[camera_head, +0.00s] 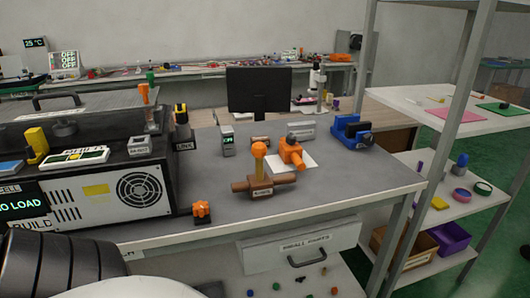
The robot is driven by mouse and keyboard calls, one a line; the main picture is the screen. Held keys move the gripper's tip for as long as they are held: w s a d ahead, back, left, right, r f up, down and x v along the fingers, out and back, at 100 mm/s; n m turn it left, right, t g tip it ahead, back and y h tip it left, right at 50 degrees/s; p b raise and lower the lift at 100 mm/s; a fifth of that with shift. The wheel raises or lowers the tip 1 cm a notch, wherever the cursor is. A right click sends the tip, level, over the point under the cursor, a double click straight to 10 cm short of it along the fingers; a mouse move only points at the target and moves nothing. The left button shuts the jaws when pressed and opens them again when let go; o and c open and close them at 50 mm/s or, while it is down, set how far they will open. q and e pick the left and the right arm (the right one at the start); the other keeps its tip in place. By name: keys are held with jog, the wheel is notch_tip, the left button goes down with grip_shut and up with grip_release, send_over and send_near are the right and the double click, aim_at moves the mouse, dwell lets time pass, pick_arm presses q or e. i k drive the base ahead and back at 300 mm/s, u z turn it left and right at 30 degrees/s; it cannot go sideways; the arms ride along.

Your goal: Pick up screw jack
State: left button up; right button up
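No thing in view carries a label that I can read as screw jack. An orange device with a dark knob (291,152) sits on a white sheet in the middle of the grey table. A small orange piece with a dark base (201,211) stands near the table's front edge at left. Either could be the screw jack; I cannot tell which. Neither of my grippers is in view. Only a dark ribbed part and a white part of my own body show at the bottom left.
A blue vise (350,132) is at the back right. The table's right front (365,185) is clear. A shelf post (440,150) rises at right.

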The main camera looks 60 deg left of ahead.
aim_at(289, 155)
jog(key=u, duration=1.95)
